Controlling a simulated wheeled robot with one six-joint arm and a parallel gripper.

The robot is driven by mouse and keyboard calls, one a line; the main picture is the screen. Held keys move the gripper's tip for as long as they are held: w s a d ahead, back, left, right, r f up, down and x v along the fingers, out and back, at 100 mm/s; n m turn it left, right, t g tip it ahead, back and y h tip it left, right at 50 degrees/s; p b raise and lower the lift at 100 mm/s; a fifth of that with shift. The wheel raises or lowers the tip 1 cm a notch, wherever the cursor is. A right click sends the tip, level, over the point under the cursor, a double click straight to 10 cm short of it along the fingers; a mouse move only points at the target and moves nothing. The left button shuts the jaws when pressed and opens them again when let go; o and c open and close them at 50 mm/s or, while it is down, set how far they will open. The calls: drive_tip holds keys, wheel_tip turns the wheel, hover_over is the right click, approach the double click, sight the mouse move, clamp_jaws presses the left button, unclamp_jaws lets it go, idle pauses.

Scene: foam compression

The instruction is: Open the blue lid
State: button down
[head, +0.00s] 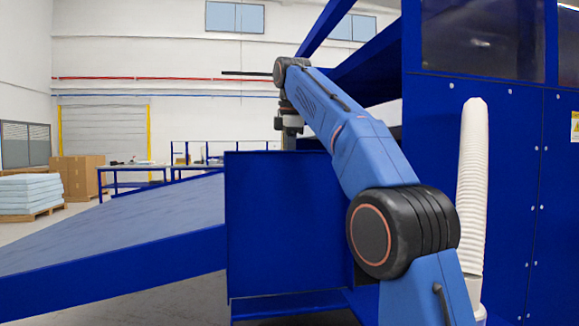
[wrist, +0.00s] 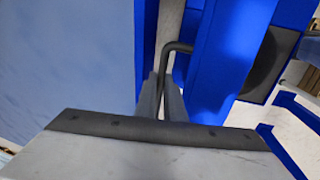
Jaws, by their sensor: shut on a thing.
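In the wrist view, my gripper (wrist: 163,102) is shut on a dark bent bar handle (wrist: 178,47). The two grey fingers stand on either side of the handle's straight part. The handle's upper end bends right to a bright blue panel, which looks like the blue lid (wrist: 217,62). In the head view, my gripper (head: 289,128) points down beyond a blue side wall (head: 280,225). Its fingertips and the handle are too small or hidden there. I cannot make out the lid's angle.
A long sloping conveyor-like surface (head: 110,230) runs left of the machine. A tall blue cabinet (head: 510,180) with a white ribbed hose (head: 472,185) stands at right. Slanted blue beams (head: 370,70) rise behind my arm. A workbench (head: 135,170) and stacked foam sheets (head: 28,193) stand farther back.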

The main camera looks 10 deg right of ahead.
drive_tip(key=c, duration=2)
unclamp_jaws()
drive_tip(key=shift+w+r, duration=0.1)
drive_tip(key=shift+w, duration=0.15)
drive_tip(key=shift+o, duration=0.8)
